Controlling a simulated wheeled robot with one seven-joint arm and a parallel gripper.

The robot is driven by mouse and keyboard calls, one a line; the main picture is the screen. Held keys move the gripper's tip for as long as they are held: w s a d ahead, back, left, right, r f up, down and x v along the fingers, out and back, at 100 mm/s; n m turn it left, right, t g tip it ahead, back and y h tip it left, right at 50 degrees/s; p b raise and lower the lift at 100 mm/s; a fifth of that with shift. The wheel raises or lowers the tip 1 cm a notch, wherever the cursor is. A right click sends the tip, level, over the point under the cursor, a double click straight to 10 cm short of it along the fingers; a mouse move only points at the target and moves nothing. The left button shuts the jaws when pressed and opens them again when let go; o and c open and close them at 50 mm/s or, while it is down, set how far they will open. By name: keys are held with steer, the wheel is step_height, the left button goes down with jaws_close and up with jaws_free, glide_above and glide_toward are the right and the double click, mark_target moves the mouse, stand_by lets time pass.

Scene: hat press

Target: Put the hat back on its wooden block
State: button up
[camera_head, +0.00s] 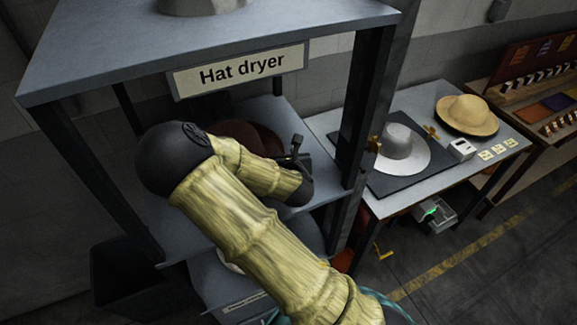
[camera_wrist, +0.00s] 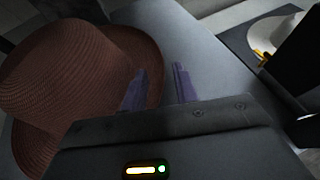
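A reddish-brown woven hat (camera_wrist: 65,75) fills the left of the wrist view, with its crown up and its brim towards my fingers. In the head view the hat (camera_head: 235,132) sits on the dryer shelf, partly hidden behind my arm. My gripper (camera_wrist: 159,68) is open at the brim's edge. One finger is over the brim and the other is beyond the edge, in front of the grey shelf. Whether they touch the brim, I cannot tell. My gripper also shows in the head view (camera_head: 297,150) inside the dryer. I cannot make out a wooden block.
The dryer's dark posts (camera_head: 363,105) and top board (camera_head: 205,45) enclose my arm. To the right, a table holds a pale hat (camera_head: 402,150) on a dark mat (camera_head: 390,185) and a straw hat (camera_head: 467,113). A dark bin (camera_head: 125,275) stands at lower left.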

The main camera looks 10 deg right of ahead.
steer(key=b+v, duration=0.8)
steer(key=b, duration=0.3)
stand_by(0.3)
steer(key=shift+s, duration=0.1)
stand_by(0.7)
